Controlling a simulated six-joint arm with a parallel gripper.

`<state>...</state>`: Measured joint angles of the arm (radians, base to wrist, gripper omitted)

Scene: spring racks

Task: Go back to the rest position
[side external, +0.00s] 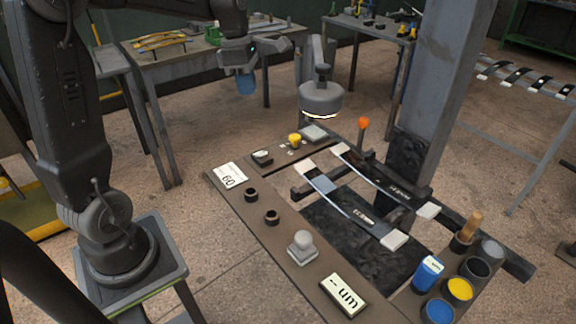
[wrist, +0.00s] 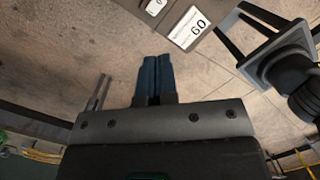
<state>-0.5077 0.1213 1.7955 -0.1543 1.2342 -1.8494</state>
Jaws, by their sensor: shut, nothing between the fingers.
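My gripper (side external: 245,84) hangs in the air beyond the far left end of the bench, clear of everything on it. Its blue fingers point down and are shut with nothing between them. In the wrist view the closed fingers (wrist: 153,79) show side by side over bare floor. My arm's dark base stands on its pedestal at the left.
The bench (side external: 283,222) holds a card marked 60 (side external: 228,176), two black rings, a grey knob (side external: 303,243), a "um" display (side external: 343,294) and paint pots. Two leaf springs (side external: 340,205) lie on the rack. A lamp (side external: 321,97) and a steel column (side external: 440,90) stand close by.

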